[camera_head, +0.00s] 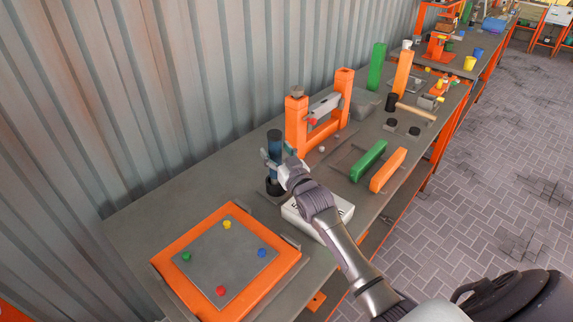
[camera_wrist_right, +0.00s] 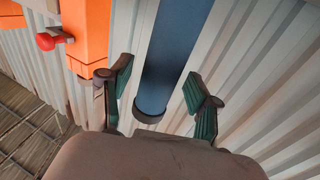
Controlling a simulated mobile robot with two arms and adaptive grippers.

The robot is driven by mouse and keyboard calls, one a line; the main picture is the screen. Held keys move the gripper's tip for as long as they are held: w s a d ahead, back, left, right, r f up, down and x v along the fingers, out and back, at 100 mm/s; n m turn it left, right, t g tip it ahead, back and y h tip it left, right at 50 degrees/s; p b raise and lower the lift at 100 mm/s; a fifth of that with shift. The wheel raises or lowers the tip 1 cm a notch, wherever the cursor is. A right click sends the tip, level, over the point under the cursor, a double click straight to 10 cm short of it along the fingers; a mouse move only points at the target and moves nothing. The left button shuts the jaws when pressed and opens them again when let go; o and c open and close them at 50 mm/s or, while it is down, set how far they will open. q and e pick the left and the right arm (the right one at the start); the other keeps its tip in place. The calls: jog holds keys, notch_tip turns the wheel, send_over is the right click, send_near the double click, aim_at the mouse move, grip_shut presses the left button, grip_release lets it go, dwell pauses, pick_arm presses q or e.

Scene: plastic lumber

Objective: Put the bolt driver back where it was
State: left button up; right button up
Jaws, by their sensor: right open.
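A blue cylinder with dark ends, which looks like the bolt driver (camera_head: 274,142), stands upright on the grey workbench beside the orange frame. A black round base (camera_head: 275,187) shows below it. My right gripper (camera_head: 277,159) is at the cylinder's lower part, with its fingers around it. In the right wrist view the blue cylinder (camera_wrist_right: 172,55) lies between the two green-padded fingers of the right gripper (camera_wrist_right: 158,75). The fingers are open, with gaps on both sides. My left gripper is not in view.
An orange frame (camera_head: 296,127) stands close behind and right of the gripper. An orange-bordered board (camera_head: 172,268) with coloured knobs lies in front. A white box (camera_head: 335,213) is under my right forearm. Green (camera_head: 368,161) and orange (camera_head: 388,170) bars lie to the right. A corrugated wall (camera_head: 150,100) backs the bench.

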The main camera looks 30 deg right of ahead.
jog(key=s+b, duration=0.1)
jog(key=s, duration=1)
jog(key=shift+a+f, duration=0.25)
jog(key=shift+a, duration=0.05)
jog(key=shift+s, duration=0.1)
